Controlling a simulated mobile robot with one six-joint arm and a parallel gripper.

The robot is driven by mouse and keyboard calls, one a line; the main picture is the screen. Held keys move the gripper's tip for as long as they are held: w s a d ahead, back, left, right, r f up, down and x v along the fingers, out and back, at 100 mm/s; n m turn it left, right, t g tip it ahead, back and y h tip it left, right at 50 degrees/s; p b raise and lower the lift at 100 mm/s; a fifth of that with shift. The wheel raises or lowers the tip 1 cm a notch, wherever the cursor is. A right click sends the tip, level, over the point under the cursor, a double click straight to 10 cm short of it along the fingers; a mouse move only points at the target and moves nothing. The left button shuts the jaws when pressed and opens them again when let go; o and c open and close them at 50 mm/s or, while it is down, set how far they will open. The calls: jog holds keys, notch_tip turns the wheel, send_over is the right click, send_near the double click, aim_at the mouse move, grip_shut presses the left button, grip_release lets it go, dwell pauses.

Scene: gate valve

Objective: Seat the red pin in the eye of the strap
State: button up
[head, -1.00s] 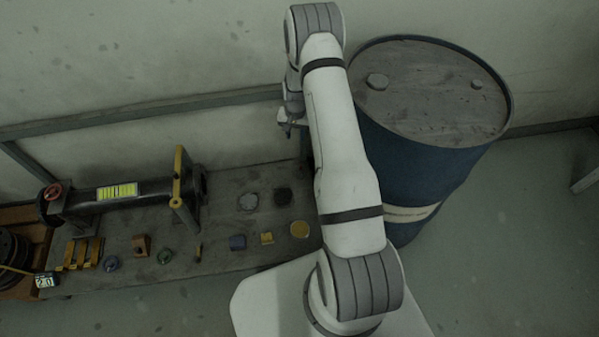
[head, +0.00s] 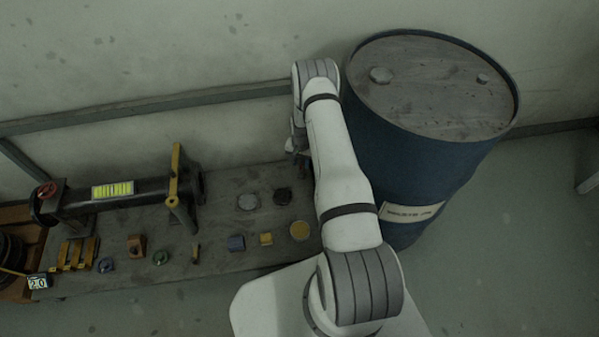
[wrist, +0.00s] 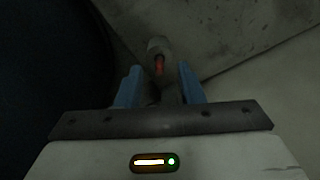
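My gripper (wrist: 160,88) points down at the bench's far right end, close to the blue drum. Its two blue fingers stand apart. In the wrist view, a red piece, seemingly the red pin (wrist: 159,65), shows in a grey round part just beyond the fingertips. A dim grey shape lies between the fingers; I cannot tell if they touch it. In the head view the gripper is mostly hidden behind my arm. A yellow upright bar (head: 175,178), possibly the strap, stands at the right end of the black valve body (head: 140,192). Its eye is not clear.
The blue drum (head: 430,95) stands close to the right of my arm. A wall rail (head: 150,105) runs behind.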

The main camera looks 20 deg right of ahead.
jog(key=shift+f, duration=0.6)
jog(key=shift+c, duration=0.3)
grip_shut()
jog(key=shift+r, duration=0.1)
